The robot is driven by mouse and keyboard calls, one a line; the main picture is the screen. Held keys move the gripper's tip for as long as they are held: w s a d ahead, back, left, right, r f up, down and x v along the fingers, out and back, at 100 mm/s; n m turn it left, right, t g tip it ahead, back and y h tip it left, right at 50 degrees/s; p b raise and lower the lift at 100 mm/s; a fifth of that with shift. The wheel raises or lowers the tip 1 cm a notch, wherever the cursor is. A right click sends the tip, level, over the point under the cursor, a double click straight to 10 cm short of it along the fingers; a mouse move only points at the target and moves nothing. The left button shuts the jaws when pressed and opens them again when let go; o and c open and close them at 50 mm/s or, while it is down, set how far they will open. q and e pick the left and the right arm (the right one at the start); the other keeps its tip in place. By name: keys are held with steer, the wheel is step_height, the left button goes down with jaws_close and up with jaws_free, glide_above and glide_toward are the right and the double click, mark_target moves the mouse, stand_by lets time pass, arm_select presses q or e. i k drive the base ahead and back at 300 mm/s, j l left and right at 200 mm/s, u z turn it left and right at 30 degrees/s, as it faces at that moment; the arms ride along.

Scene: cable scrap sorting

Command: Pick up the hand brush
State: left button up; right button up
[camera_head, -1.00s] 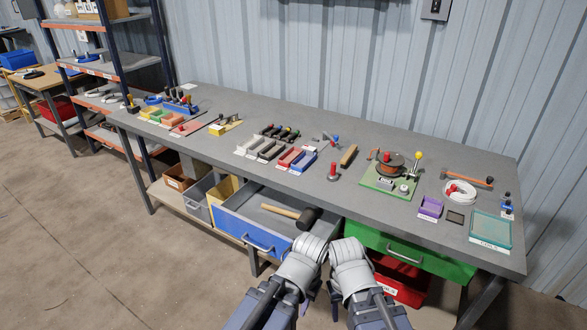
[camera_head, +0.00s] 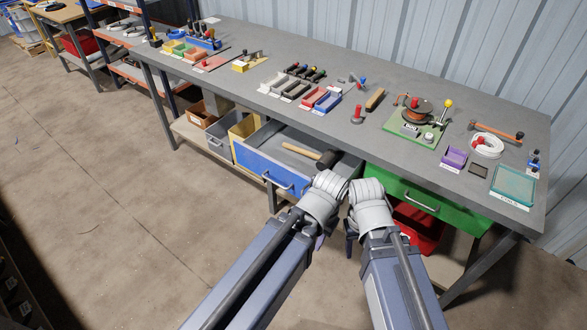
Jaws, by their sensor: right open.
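A short tan wooden block-like piece (camera_head: 375,98) lies on the workbench, right of the red-topped post; it may be the hand brush, but its bristles cannot be made out. My right gripper (camera_head: 352,244) is open and hangs low in front of the green drawer, well apart from that piece and below the bench top. It is small and partly hidden by my right wrist. My left gripper is mostly hidden behind my left forearm, in front of the blue drawer, and its jaws cannot be made out.
The blue drawer (camera_head: 262,168) is pulled open with a mallet (camera_head: 325,158) in it. The green drawer (camera_head: 425,200) is beside it. Small coloured bins, a cable spool (camera_head: 417,108) and a hammer (camera_head: 497,131) stand on the workbench (camera_head: 345,143). Open floor lies left.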

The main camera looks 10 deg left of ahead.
mark_target(373, 101)
steer(key=i+j+z, duration=0.2)
steer(key=z, duration=0.2)
steer(key=i+j+z, duration=0.2)
steer(key=z, duration=0.2)
